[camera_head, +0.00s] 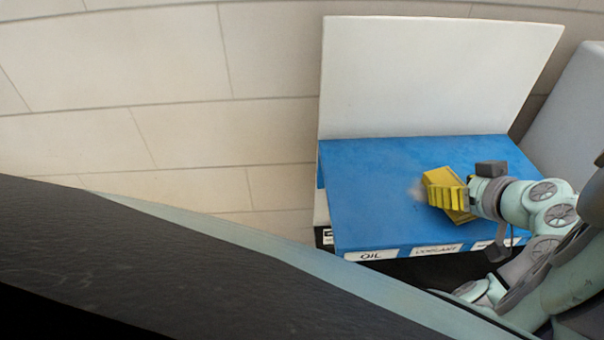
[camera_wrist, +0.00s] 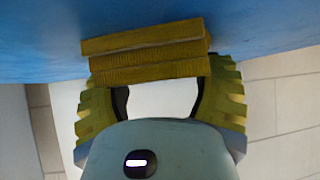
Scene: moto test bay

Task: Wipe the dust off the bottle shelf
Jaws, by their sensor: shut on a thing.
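The bottle shelf (camera_head: 365,190) has a blue top with labels on its front edge; one reads OIL. It also fills the top of the wrist view (camera_wrist: 40,40). A pale dust patch (camera_head: 416,192) shows on the blue surface, just left of my gripper. My gripper (camera_head: 455,196) has yellow ribbed fingers, which also show in the wrist view (camera_wrist: 160,95). It is shut on a yellow sponge-like block (camera_wrist: 145,45), which lies at the blue surface; exact contact is hard to tell. The block also shows in the head view (camera_head: 440,177). My gripper hides part of the shelf's right side.
A white panel (camera_head: 435,80) stands upright behind the shelf. A grey rounded body (camera_head: 570,115) stands close to its right. The left part of the blue surface is clear. A large dark surface (camera_head: 130,260) crosses the lower left foreground.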

